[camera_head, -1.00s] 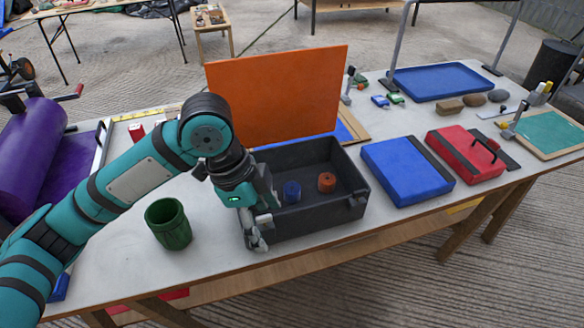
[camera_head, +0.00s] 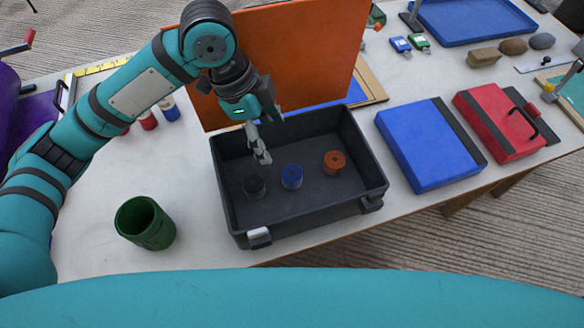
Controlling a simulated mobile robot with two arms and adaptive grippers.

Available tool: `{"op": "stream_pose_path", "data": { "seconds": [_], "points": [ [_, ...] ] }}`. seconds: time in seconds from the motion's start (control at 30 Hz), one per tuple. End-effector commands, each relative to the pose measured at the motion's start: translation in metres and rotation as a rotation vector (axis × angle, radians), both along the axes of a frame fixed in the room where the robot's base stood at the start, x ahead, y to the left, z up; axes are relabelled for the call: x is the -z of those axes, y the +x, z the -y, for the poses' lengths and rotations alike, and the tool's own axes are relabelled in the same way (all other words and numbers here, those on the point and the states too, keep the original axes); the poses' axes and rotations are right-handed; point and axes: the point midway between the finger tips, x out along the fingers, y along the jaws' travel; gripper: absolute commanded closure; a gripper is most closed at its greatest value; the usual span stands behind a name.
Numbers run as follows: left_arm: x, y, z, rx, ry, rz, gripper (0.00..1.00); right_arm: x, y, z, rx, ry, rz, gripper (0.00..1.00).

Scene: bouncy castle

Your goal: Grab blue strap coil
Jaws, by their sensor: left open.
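A blue strap coil (camera_head: 291,177) stands on the floor of an open dark grey case (camera_head: 230,203), in the middle of a row. A black coil (camera_head: 254,185) is to its left and an orange coil (camera_head: 334,162) to its right. My left gripper (camera_head: 262,155) is open and empty, pointing down over the back left part of the case. Its fingertips are up and to the left of the blue coil in the picture, apart from it. Their exact height over the case floor is hard to tell. My right gripper is not in view.
A green cup (camera_head: 145,223) is left of the case. A blue box (camera_head: 430,143) and a red case (camera_head: 492,125) lie to the right. Bare table shows at the left.

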Motion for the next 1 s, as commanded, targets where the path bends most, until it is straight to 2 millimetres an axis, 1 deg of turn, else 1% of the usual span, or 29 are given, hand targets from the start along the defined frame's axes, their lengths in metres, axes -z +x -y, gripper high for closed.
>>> {"op": "stream_pose_path", "data": {
  "seconds": [0.03,0.2,0.3,0.4,0.5,0.67,0.77,0.9,1.0],
  "points": [
    [0.012,-0.001,0.003,0.001,0.0,-0.005,0.28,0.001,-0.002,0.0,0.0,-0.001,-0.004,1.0],
    [0.049,-0.002,0.013,0.0,0.0,-0.006,0.28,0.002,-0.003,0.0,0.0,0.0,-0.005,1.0],
    [0.069,-0.002,0.019,0.0,0.001,-0.005,0.28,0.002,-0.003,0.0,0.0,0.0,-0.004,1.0],
    [0.084,-0.002,0.024,0.0,0.0,-0.003,0.28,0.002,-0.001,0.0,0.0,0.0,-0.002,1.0],
    [0.094,-0.002,0.027,0.0,0.0,-0.001,0.28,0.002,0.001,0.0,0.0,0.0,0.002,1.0],
    [0.1,-0.002,0.029,0.0,0.0,-0.001,0.28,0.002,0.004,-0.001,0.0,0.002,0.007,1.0],
    [0.108,-0.003,0.032,0.0,0.0,-0.003,0.28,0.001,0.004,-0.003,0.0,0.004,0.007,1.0],
    [0.126,-0.002,0.041,0.0,0.0,-0.003,0.28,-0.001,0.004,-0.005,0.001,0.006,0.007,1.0],
    [0.141,-0.003,0.045,0.0,0.001,-0.003,0.28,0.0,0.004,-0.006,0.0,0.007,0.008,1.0]
  ]
}}
